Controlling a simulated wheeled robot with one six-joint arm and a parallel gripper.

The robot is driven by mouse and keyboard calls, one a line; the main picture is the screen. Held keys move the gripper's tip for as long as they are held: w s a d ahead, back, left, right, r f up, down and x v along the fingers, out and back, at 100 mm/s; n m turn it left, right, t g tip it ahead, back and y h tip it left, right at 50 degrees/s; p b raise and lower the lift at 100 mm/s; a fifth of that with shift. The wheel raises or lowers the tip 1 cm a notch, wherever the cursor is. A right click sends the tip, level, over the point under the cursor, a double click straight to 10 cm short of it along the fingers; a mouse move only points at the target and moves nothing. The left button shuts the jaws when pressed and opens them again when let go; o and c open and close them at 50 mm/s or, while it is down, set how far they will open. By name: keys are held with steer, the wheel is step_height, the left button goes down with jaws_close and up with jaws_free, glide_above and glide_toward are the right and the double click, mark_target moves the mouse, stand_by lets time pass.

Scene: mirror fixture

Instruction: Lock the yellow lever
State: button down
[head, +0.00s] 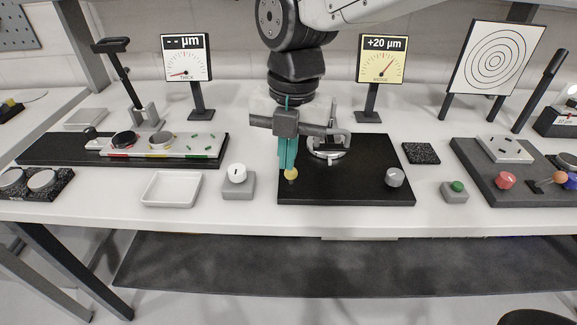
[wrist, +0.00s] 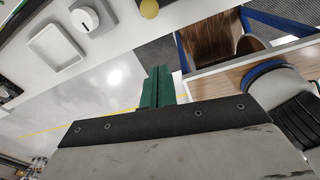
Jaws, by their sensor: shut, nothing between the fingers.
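The yellow lever shows as a small yellow knob (head: 291,174) at the left front of the black plate (head: 340,194) in the head view. My gripper (head: 287,166), with teal fingers, points down just behind and above the knob; the fingertips look close to it, but I cannot tell if they touch. The fingers are together with nothing between them. In the wrist view the knob (wrist: 149,8) is at the top edge, apart from the green fingertips (wrist: 158,72). The lever's shaft and base are hidden.
A silver mirror mount (head: 328,152) stands on the plate right of my gripper, and a grey knob (head: 394,177) sits at its right front. A white dial on a grey block (head: 238,186) and a white tray (head: 171,189) stand left. A gauge (head: 381,60) reads +20 µm.

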mark_target(291, 178)
steer(key=f, duration=1)
steer(key=shift+s+a, duration=0.25)
steer(key=w, duration=0.1)
steer(key=w+r, duration=0.1)
steer(key=shift+w+d+r, duration=0.1)
steer(key=shift+w+d, duration=0.15)
steer(key=shift+w, duration=0.05)
steer(key=shift+w+d+r, duration=0.1)
steer(key=shift+w+r, duration=0.1)
steer(key=shift+w, duration=0.45)
steer(key=shift+r, duration=0.1)
